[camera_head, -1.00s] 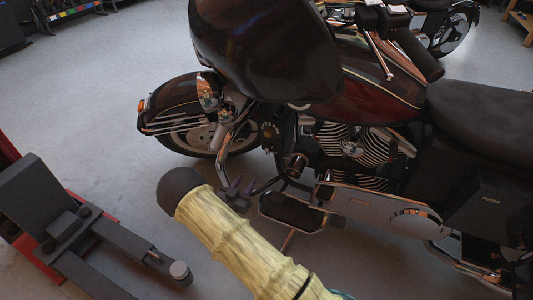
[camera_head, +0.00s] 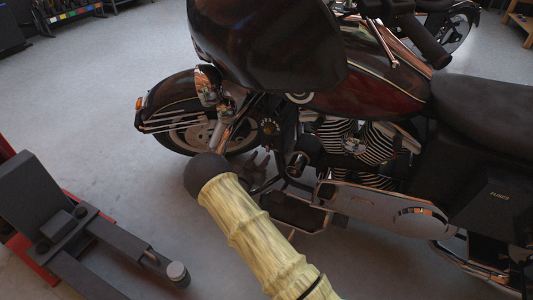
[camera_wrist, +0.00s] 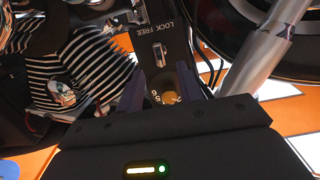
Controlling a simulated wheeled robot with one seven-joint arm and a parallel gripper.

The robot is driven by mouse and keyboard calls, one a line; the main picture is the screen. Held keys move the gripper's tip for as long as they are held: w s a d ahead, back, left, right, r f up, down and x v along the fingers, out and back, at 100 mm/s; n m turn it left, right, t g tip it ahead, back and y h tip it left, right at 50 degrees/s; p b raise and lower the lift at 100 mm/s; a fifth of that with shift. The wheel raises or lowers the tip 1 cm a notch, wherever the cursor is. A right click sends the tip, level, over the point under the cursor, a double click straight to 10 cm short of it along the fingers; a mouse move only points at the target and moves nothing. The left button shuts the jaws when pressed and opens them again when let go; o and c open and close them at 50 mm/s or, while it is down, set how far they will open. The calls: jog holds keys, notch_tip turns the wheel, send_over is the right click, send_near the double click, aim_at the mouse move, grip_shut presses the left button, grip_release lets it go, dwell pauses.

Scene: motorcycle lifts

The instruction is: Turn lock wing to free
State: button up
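In the wrist view, a small metallic lock wing (camera_wrist: 160,54) sits on a dark panel (camera_wrist: 166,72), close to the printed words LOCK and FREE. I cannot tell which word it points at. A brass-coloured dial with numbers (camera_wrist: 173,99) is on the same panel, nearer to my gripper. My gripper (camera_wrist: 160,90) is open, with its purple fingers on either side of the dial, short of the wing. Whether the fingers touch the dial is unclear. In the head view, my gripper (camera_head: 258,160) is beside the motorcycle's front engine area, partly hidden by my arm.
The dark red motorcycle (camera_head: 375,90) fills the right side, with chrome engine parts (camera_head: 350,140) near my gripper. A chrome tube (camera_wrist: 268,45) runs close on the right in the wrist view. A dark lift clamp (camera_head: 75,225) stands at lower left. Grey floor (camera_head: 100,90) is clear at left.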

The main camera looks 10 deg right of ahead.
aim_at(267, 149)
jog(key=b+x, duration=0.1)
jog(key=x, duration=0.4)
jog(key=shift+w+d+b, duration=0.25)
jog(key=shift+w+b, duration=0.1)
jog(key=shift+b, duration=0.05)
grip_shut()
